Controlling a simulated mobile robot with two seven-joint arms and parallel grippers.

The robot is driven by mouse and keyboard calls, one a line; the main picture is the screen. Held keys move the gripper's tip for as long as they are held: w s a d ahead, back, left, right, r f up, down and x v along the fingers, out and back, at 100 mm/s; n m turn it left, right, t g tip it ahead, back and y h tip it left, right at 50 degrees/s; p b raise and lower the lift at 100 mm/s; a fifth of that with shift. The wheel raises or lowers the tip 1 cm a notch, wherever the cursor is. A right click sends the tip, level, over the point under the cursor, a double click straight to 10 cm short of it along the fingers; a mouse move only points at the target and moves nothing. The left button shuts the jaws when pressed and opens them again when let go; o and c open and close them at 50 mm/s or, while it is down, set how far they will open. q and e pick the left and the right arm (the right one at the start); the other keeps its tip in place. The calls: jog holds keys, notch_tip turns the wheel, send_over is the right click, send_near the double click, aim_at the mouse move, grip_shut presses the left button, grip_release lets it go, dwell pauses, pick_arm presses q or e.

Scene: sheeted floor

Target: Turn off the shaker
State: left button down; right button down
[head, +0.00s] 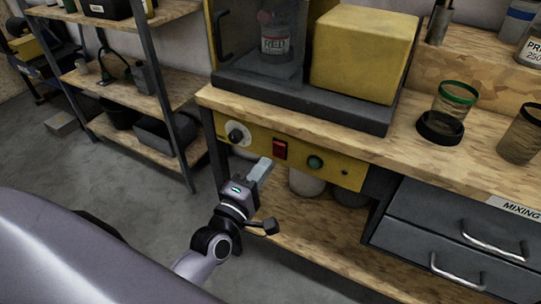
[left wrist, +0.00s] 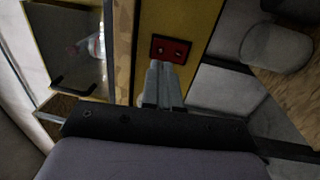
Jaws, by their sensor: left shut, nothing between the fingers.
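The shaker has a dark base (head: 300,100) with a yellow housing (head: 362,52) and a clear-fronted compartment holding a red-labelled bottle (head: 276,38). Below the bench top is a yellow control panel (head: 345,172) with a white dial with a black knob (head: 237,134), a red rocker switch (head: 280,149) and a green button (head: 315,162). My left gripper (head: 264,165) is shut and empty, pointing at the panel just below and left of the red switch. In the left wrist view its fingertips (left wrist: 160,66) lie at the lower edge of the red switch (left wrist: 170,49). I cannot tell whether they touch it.
The wooden bench top (head: 400,133) overhangs the panel. A green-rimmed jar (head: 455,98) stands on it at right. Grey drawers (head: 450,235) are below right. Pale containers (head: 306,183) sit on the lower shelf behind my gripper. A shelving unit (head: 140,85) stands left, with clear floor before it.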

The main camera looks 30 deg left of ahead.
aim_at(277, 147)
pick_arm(q)
jog(key=w, duration=0.4)
jog(key=shift+r, duration=0.25)
pick_arm(e)
jog(key=shift+r, duration=0.1)
pick_arm(q)
jog(key=shift+w, duration=0.1)
pick_arm(e)
jog(key=shift+a+r, duration=0.1)
pick_arm(q)
jog(key=shift+w+d+r, duration=0.1)
jog(key=shift+w+r, duration=0.05)
pick_arm(e)
jog(key=shift+s+r, duration=0.1)
